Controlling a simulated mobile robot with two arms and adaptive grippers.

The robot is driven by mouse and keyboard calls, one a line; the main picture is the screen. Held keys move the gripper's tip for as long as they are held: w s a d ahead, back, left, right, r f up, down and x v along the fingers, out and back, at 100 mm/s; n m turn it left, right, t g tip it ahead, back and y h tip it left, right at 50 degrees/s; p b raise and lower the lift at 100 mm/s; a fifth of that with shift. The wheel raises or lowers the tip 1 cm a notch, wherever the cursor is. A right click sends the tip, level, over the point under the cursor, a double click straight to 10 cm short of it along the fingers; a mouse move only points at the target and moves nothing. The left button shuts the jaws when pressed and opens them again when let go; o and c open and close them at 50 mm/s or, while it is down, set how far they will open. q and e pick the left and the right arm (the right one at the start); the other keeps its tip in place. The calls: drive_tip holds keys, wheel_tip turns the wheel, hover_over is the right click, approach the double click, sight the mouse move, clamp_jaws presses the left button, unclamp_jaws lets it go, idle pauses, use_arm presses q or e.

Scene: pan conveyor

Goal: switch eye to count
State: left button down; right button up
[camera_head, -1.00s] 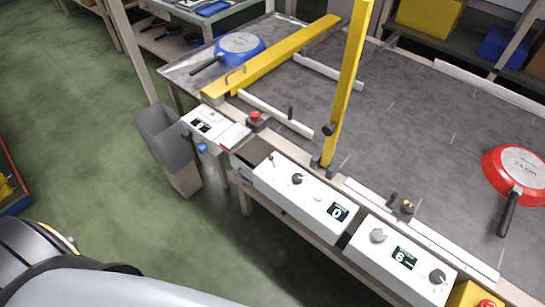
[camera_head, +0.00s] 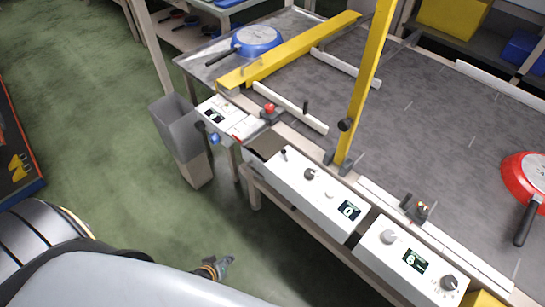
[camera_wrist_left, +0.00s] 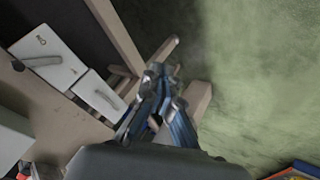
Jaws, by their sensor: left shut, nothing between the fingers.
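A white control box (camera_head: 300,190) on the conveyor's front edge has a small toggle lever (camera_head: 284,153), a black knob (camera_head: 310,174) and a display (camera_head: 349,211) that seems to read 0. A second white box (camera_head: 402,268) to its right has two knobs and a display (camera_head: 415,261) that seems to read 6. I cannot tell which switch belongs to the eye. My left gripper (camera_head: 222,263) is low over the green floor, left of and apart from the boxes. Its fingers also show in the left wrist view (camera_wrist_left: 163,78), shut and empty. My right gripper is out of view.
A blue pan (camera_head: 257,39) lies at the back left, a red pan (camera_head: 527,172) at the right. A grey bin (camera_head: 182,138) stands by the left table leg.

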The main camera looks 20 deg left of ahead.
use_arm(q)
drive_tip(key=w+a+r+n+t+b, duration=0.15)
drive_tip(key=w+r+n+t, duration=0.45)
drive_tip(key=w+r, duration=0.7)
drive_tip(key=n+t+h, duration=0.2)
drive_tip(key=n+t, duration=0.1)
drive_tip(key=n, duration=0.3)
approach(272, 162)
drive_tip(key=a+r, duration=0.2)
drive_tip(key=a, duration=0.2)
drive_tip(key=shift+s+r, duration=0.15)
drive_tip(key=shift+s, duration=0.15)
drive_tip(key=shift+w, duration=0.1)
drive_tip(key=w+d, duration=0.1)
drive_tip(key=w, duration=0.2)
drive_tip(key=w+d+p, duration=0.1)
drive_tip(key=w, duration=0.2)
drive_tip(key=w+d+p, duration=0.1)
drive_tip(key=w+d, duration=0.1)
drive_tip(key=w, duration=0.2)
drive_tip(key=shift+w+d, duration=0.1)
drive_tip(key=shift+d+r, duration=0.15)
drive_tip(key=shift+d, duration=0.45)
